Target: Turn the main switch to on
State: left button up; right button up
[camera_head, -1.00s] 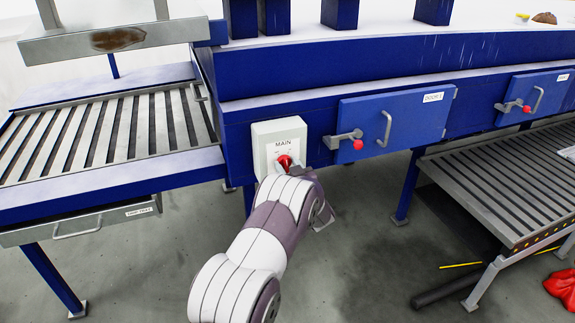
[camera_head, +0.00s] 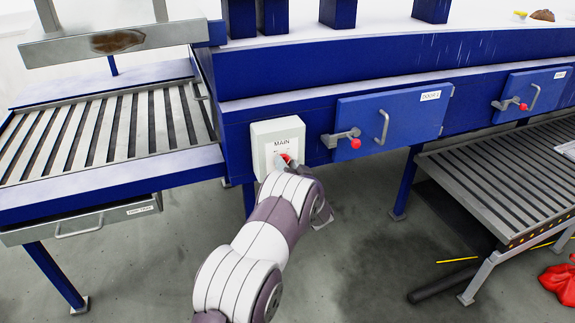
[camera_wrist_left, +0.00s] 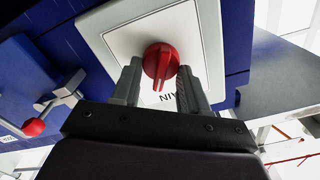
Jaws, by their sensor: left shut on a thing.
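The main switch is a red rotary knob (camera_head: 286,158) on a pale box (camera_head: 262,135) marked MAIN, fixed to the blue machine frame. In the left wrist view the knob (camera_wrist_left: 160,62) sits between the two grey fingers of my left gripper (camera_wrist_left: 158,76), which is shut on it. The knob's ridge points roughly toward the MAIN lettering, which appears upside down there. The marks around the knob are too small or covered to read. In the head view my white and purple left wrist hides most of the gripper and the lower box. My right gripper is out of view.
Right of the box is a blue door (camera_head: 392,115) with a grey latch with a red ball end (camera_head: 355,143) and a bar handle. A slatted roller table (camera_head: 110,135) stands left, another (camera_head: 500,180) right. A black cylinder (camera_head: 440,282) lies on the floor.

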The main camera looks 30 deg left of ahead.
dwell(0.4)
pick_arm(q)
jog(key=o, duration=1)
jog(key=b+v, duration=0.1)
jog(key=v, duration=1.1)
jog(key=shift+s+d+b, duration=0.15)
jog(key=shift+d+b, duration=0.15)
